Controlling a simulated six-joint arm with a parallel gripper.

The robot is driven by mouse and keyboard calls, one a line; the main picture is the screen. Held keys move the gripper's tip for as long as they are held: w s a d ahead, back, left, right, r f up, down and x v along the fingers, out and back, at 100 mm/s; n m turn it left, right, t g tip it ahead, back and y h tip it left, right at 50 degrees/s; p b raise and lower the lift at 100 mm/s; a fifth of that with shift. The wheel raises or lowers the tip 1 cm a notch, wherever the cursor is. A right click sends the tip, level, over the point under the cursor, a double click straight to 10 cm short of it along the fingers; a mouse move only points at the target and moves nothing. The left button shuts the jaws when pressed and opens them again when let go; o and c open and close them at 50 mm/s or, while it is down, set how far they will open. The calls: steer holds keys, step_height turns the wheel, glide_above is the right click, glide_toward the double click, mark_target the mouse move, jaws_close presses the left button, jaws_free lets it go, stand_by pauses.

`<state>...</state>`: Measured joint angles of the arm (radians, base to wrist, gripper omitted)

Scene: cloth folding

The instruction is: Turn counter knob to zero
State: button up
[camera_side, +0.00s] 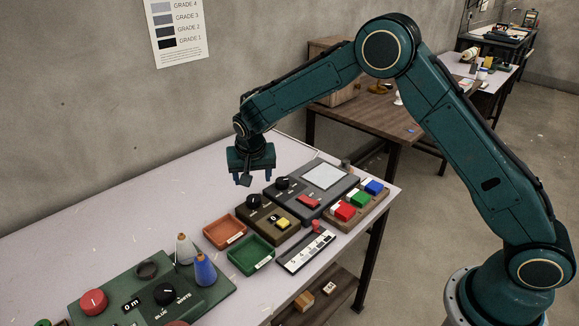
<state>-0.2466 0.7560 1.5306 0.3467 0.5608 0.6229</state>
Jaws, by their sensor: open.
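A brown box (272,236) near the table's middle carries a black knob (254,201), a small dark display that seems to read 0, and a yellow button (283,223). Another black knob (282,184) is on the grey panel (318,205) behind it, beside a pale screen. I cannot tell for certain which knob belongs to the counter. My gripper (253,180) points down, open and empty, above the table behind the brown box. It appears apart from both knobs. The knobs' exact pointer angles are too small to read.
A red tray (225,232) and a green tray (251,254) lie left of the brown box. A slider scale (306,250) is in front. Red, green and blue blocks (359,199) stand at right. A green panel (130,312) with cones is at front left. The table's back left is clear.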

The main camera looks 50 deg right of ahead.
steer(key=shift+v, duration=1.15)
steer(key=s+d+r+n+y, duration=0.1)
steer(key=s+d+r+n, duration=0.15)
steer(key=s+r, duration=0.65)
steer(key=s+d+r+n+y, duration=0.1)
steer(key=s+d+r, duration=0.2)
steer(key=s+r, duration=0.55)
steer(key=s+d+n+t, duration=0.1)
steer(key=s+n, duration=0.2)
steer(key=s, duration=1.8)
steer(key=shift+s+d+r+t+y, duration=0.25)
steer(key=shift+s+r+t+y, duration=0.05)
steer(key=shift+s+r+t, duration=0.1)
steer(key=shift+n, duration=0.25)
